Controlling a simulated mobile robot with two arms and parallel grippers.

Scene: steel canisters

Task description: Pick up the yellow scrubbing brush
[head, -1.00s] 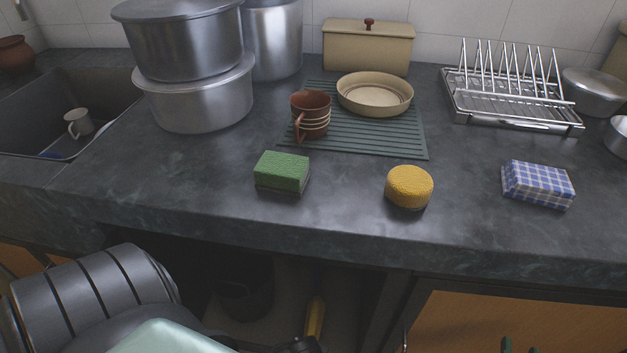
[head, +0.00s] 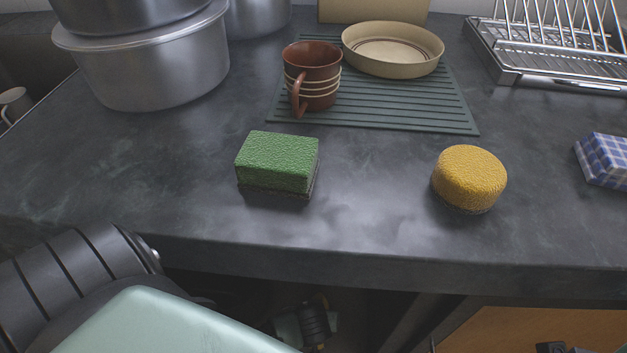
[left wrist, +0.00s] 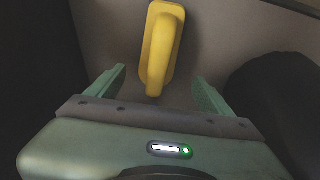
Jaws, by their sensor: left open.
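The yellow scrubbing brush (left wrist: 163,45) shows in the left wrist view. It has a flat yellow base and a raised handle, and it lies on a grey surface in the space under the counter. My left gripper (left wrist: 158,76) is open, with a green finger on either side of the brush's near end. I see no contact between fingers and brush. In the head view my left gripper (head: 308,325) is dim under the counter's front edge and largely hides the brush. A dark part, probably of my right gripper (head: 550,347), just shows at the bottom right edge.
The counter (head: 380,235) overhangs the dark space. On it are a green sponge (head: 278,163), a round yellow scrubber (head: 469,178), a folded checked cloth (head: 606,160), brown cups (head: 313,75) and a steel pot (head: 150,60). A wooden cabinet front (head: 540,335) is at lower right.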

